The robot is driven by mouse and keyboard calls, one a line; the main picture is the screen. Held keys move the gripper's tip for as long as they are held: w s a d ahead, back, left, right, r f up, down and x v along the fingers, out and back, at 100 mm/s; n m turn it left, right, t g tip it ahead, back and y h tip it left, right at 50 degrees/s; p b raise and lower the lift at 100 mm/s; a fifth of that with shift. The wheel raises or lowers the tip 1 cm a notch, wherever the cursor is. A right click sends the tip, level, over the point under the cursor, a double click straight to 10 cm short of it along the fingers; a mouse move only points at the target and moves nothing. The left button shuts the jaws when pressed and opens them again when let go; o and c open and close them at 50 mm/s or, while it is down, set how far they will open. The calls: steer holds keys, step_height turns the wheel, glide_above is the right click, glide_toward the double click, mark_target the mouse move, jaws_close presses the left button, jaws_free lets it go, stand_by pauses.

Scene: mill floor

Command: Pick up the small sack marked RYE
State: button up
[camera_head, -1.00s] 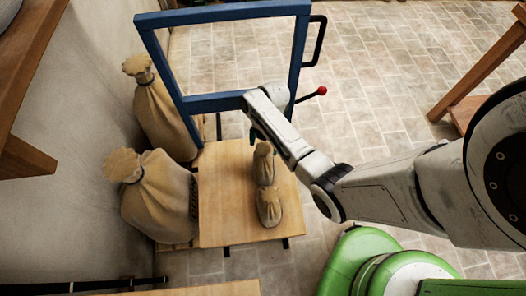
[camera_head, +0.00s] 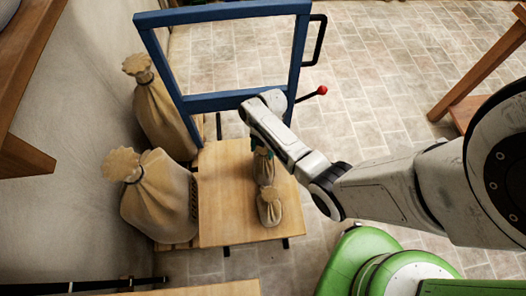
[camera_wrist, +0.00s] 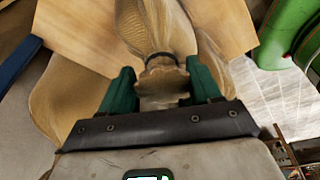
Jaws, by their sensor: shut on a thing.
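Two small tan sacks stand on the wooden deck of a blue-framed cart. In the head view, the farther one (camera_head: 263,169) is under my gripper (camera_head: 260,146); the nearer one (camera_head: 269,209) stands just in front of it. In the wrist view, my gripper's green fingers (camera_wrist: 162,82) are shut on either side of the tied neck of the farther small sack (camera_wrist: 148,28). The fingers partly hide its top in the head view. No lettering is readable on either small sack, so I cannot tell which is marked RYE. The held sack appears upright at deck level.
The cart's bare deck (camera_head: 222,185) has free room left of the small sacks. Two large sacks, one nearer (camera_head: 160,205) and one farther (camera_head: 162,115), stand at its left by the wall. The blue frame (camera_head: 215,101) rises close behind my gripper.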

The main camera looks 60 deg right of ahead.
steer(key=shift+s, duration=0.1)
jaws_close()
steer(key=shift+r, duration=0.15)
stand_by(0.3)
